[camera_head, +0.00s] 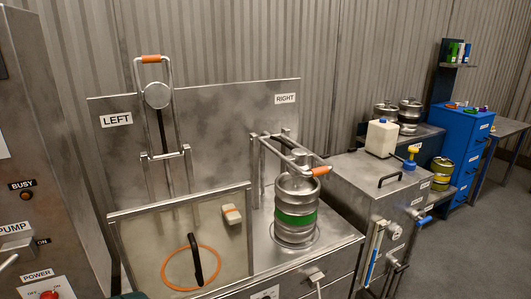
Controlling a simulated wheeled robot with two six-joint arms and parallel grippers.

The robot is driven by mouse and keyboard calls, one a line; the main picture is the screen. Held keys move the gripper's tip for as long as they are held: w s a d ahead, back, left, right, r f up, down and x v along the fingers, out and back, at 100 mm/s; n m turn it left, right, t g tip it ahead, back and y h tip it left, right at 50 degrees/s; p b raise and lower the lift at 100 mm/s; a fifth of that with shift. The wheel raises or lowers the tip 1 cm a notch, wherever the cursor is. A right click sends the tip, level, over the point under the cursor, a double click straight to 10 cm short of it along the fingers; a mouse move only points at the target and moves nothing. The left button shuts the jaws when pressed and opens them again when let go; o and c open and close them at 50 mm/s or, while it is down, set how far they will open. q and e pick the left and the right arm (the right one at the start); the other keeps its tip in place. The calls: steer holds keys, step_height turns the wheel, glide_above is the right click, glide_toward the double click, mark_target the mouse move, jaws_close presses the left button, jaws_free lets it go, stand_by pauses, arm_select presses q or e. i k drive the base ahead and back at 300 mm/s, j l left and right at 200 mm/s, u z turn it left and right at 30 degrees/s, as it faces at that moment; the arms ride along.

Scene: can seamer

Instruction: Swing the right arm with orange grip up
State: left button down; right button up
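The right swing arm (285,153) is a metal frame under the RIGHT label. It is down, reaching forward over a steel keg (295,221) with a green band. Its orange grip (321,171) is at the front end, by the keg's top rim; whether they touch I cannot tell. Neither of my grippers can be made out in the head view.
A clear panel (150,255) with a black handle stands at the front left of the machine. A control cabinet (40,120) stands at the left edge. A steel cabinet (375,190) with a white canister (382,138) stands to the right. Open floor (470,250) lies at lower right.

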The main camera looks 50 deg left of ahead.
mark_target(298, 164)
steer(key=u, duration=1.35)
steer(key=i+l, duration=0.15)
steer(key=l, duration=0.2)
steer(key=i+l+u, duration=0.25)
steer(key=l+u, duration=0.25)
steer(key=l, duration=0.25)
steer(key=i+l+u, duration=0.25)
steer(key=l, duration=0.2)
steer(key=k+j, duration=0.05)
steer(key=k, duration=0.05)
